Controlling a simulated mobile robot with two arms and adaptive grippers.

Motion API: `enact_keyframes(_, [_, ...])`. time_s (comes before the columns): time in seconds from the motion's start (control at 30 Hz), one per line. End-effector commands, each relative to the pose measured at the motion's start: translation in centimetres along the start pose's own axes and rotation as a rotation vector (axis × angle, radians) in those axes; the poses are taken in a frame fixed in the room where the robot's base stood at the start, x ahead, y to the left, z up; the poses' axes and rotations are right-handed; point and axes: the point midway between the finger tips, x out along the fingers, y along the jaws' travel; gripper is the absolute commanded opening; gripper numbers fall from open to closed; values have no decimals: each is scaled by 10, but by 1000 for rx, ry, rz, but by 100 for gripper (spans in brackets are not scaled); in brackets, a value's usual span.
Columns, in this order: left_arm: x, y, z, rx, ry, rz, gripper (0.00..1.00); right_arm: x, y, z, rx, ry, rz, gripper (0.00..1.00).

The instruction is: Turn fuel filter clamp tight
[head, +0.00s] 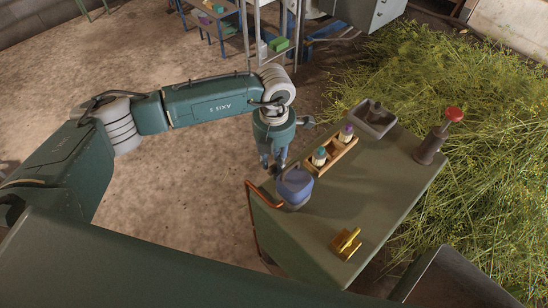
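My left gripper (273,167) points down beside the blue container (294,187) at the left corner of the green cart (385,205). Its fingertips are small and partly merge with what lies behind, so I cannot tell whether they are open or shut, or whether they touch the container. A yellow clamp-like piece with a raised handle (346,243) lies on the near part of the cart top. I cannot tell for sure whether it is the fuel filter clamp. My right gripper is not in view.
A wooden rack (330,157) holds small bottles with coloured caps. Behind it is a grey tray (374,118). A dark cylinder with a red knob (453,115) stands at the far right corner. The cart's middle is bare. Cut herbs (480,130) cover the floor at right.

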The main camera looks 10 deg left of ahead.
Motion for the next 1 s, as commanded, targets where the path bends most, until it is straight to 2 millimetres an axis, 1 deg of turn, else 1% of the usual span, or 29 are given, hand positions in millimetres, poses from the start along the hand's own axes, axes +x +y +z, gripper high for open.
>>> enact_keyframes(0.13, [0, 0, 0, 0, 0, 0, 26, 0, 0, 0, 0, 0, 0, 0])
enact_keyframes(0.2, [0, 0, 0, 0, 0, 0, 12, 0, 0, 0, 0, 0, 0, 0])
enact_keyframes(0.27, [0, 0, 0, 1, -1, 0, 0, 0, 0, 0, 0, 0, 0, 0])
enact_keyframes(0.47, [0, 0, 0, -3, -1, 0, 0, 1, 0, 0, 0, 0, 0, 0])
enact_keyframes(0.67, [0, 0, 1, -45, -3, -1, 0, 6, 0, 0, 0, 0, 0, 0])
enact_keyframes(0.87, [2, 0, 0, -160, -3, 0, 0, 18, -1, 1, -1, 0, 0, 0])
enact_keyframes(1.0, [2, 0, 0, -279, -5, 0, 0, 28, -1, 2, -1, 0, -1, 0])
